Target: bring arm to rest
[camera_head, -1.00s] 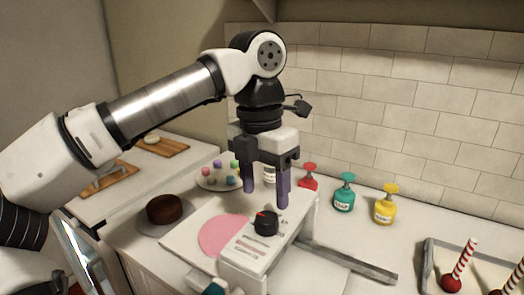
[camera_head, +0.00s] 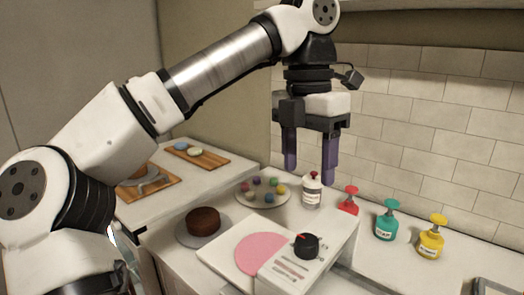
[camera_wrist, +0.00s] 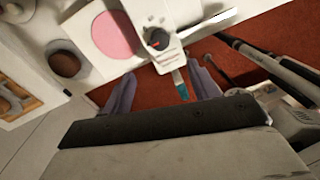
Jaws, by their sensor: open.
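My gripper (camera_head: 309,165) is open and empty, with two purple fingers pointing down. In the head view it hangs above the counter, behind the white turntable unit (camera_head: 338,235) as seen in the picture. The unit has a black knob (camera_head: 306,245) with a red mark and a pink disc (camera_head: 260,254) at its left. In the wrist view the gripper (camera_wrist: 160,88) shows its fingers spread apart. The pink disc (camera_wrist: 114,36) and the knob (camera_wrist: 157,40) lie beyond the fingertips there, apart from them.
A chocolate cake (camera_head: 203,220) sits on a grey plate at the left. A plate of coloured balls (camera_head: 262,190), a white bottle (camera_head: 312,192), and red (camera_head: 349,200), teal (camera_head: 387,220) and yellow (camera_head: 432,238) bottles stand behind. Wooden boards (camera_head: 195,155) lie at the back left. A tiled wall (camera_head: 440,130) closes the back.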

